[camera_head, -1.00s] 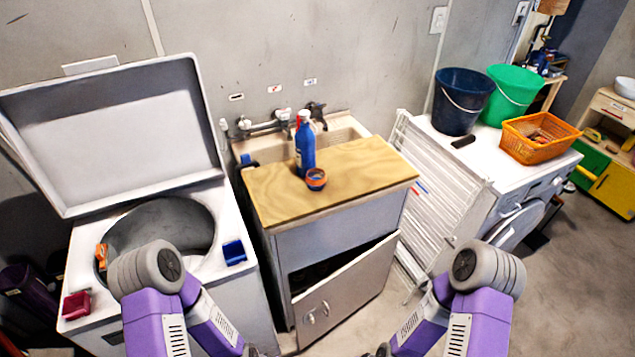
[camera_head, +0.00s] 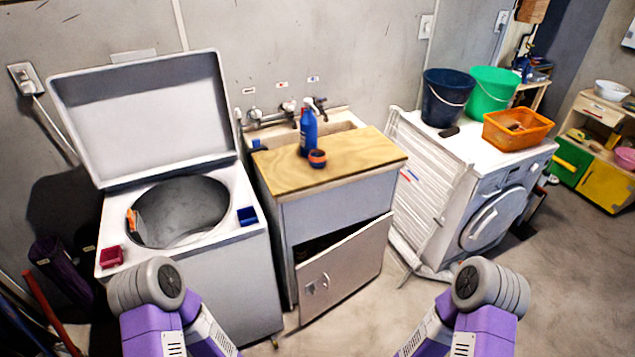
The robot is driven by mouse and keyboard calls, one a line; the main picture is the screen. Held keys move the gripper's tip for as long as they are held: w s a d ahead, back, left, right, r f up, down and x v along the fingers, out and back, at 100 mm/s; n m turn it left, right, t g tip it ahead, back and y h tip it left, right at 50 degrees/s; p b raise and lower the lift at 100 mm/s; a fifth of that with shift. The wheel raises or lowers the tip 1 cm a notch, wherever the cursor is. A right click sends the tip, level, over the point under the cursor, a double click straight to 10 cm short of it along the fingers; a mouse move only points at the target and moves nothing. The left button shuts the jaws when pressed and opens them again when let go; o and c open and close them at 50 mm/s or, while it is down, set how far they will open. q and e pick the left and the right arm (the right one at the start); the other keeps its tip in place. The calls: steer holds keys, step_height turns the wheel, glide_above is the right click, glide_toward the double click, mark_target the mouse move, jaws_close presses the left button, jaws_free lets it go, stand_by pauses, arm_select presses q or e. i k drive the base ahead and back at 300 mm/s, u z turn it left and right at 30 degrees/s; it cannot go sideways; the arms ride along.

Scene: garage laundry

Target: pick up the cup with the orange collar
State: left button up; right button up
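The small cup with the orange collar (camera_head: 317,159) stands on the wooden board (camera_head: 290,176) over the sink cabinet, at the centre of the view. Its body looks dark blue below the orange band. A blue bottle (camera_head: 308,130) stands just behind it and to the left. My two purple arms come in from the bottom left and bottom right, well short of the board. Both of my grippers are below the frame and do not show.
An open top-loading washer (camera_head: 245,285) stands left of the cabinet. The cabinet door (camera_head: 345,265) hangs open toward me. At right, a white drying rack (camera_head: 430,205) leans by a front-loader (camera_head: 490,160) bearing two buckets and an orange basket (camera_head: 517,128). Floor is clear between my arms.

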mark_target(318, 159)
steer(key=u, duration=0.4)
steer(key=k, duration=0.25)
steer(key=z, duration=1.7)
steer(key=i, duration=1.35)
steer(key=u, duration=0.7)
steer(key=i, duration=0.95)
steer(key=u, duration=0.95)
